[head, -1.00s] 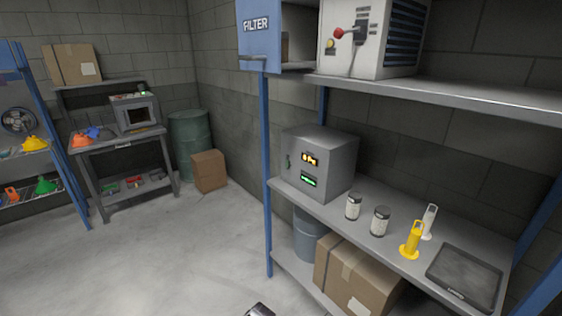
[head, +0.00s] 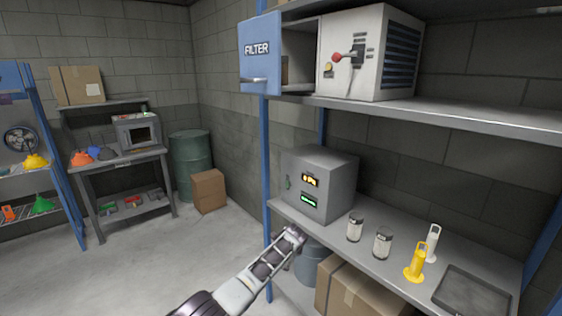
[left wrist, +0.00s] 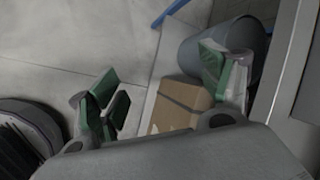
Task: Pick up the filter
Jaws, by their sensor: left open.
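A blue panel (head: 260,62) marked "FILTER", with a handle, stands open on the upper shelf. Behind it is an open compartment (head: 302,50) with a brownish item partly visible inside; I cannot tell whether this is the filter. My left gripper (head: 293,238) is in front of the lower shelf's left end, below the grey box, well below the blue panel. In the left wrist view my left gripper (left wrist: 165,82) has its green-padded fingers wide apart with nothing between them. My right gripper is not in view.
A grey box (head: 318,183), two jars (head: 355,227), a yellow (head: 415,262) and a white handled piece (head: 432,243) and a dark tray (head: 472,292) occupy the lower shelf. A blue post (head: 266,150) stands beside my arm.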

